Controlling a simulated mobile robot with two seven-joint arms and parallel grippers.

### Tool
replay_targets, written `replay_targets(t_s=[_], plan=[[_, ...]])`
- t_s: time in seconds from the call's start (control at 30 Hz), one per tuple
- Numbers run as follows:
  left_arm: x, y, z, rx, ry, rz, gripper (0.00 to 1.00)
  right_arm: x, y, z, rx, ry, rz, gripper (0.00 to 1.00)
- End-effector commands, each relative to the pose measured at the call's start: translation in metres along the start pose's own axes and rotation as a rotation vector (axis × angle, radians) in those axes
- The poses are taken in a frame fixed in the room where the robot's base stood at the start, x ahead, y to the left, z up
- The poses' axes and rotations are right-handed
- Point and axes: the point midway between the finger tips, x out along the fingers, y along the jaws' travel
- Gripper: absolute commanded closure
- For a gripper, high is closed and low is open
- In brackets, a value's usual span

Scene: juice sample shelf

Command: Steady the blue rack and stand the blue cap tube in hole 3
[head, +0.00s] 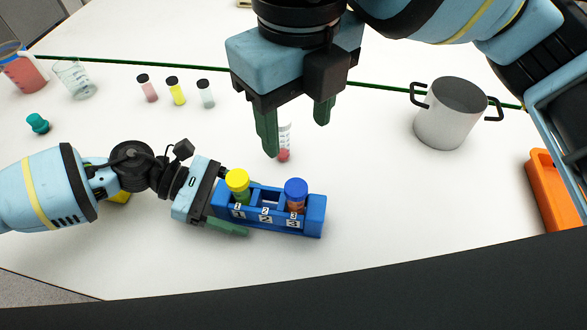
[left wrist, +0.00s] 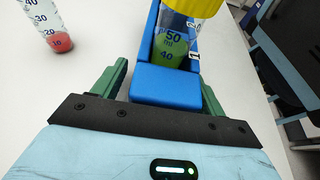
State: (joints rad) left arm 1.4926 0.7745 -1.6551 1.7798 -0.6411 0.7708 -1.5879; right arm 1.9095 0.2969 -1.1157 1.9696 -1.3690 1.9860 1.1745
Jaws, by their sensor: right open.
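The blue rack (head: 311,222) stands on the white table with holes labelled 1, 2 and 3. The blue cap tube (head: 296,194), with orange-red contents, stands upright in hole 3. A yellow cap tube (head: 238,185) stands in hole 1; it also shows in the left wrist view (left wrist: 178,40). Hole 2 is empty. My left gripper (head: 222,206) has its green fingers on either side of the rack's left end (left wrist: 168,84), seemingly shut on it. My right gripper (head: 295,130) is open and empty, above and behind the rack, with its fingers pointing down.
A clear graduated tube (head: 284,143) with red contents stands behind the rack, close to my right gripper's left finger. Three small vials (head: 173,91), two beakers (head: 75,80) and a teal object (head: 38,123) are left. A pot (head: 449,115) and orange bin (head: 552,190) are right.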

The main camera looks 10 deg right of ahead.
Motion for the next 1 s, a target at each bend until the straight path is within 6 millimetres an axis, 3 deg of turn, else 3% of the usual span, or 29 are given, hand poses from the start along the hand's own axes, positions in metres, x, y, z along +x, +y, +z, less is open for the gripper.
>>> replay_targets(t_s=[0.37, 0.8, 1.0], plan=[[-0.007, 0.001, 0.0, -0.001, 0.0, 0.003, 0.27, 0.0, 0.0, 0.0, 0.0, 0.0, 0.0, 0.43], [-0.085, 0.0, -0.001, -0.003, 0.001, 0.005, 0.27, 0.0, 0.0, 0.0, 0.0, 0.0, 0.0, 0.43], [-0.111, 0.0, -0.001, -0.002, 0.001, 0.002, 0.27, 0.0, 0.0, 0.0, 0.0, 0.0, 0.0, 0.43]])
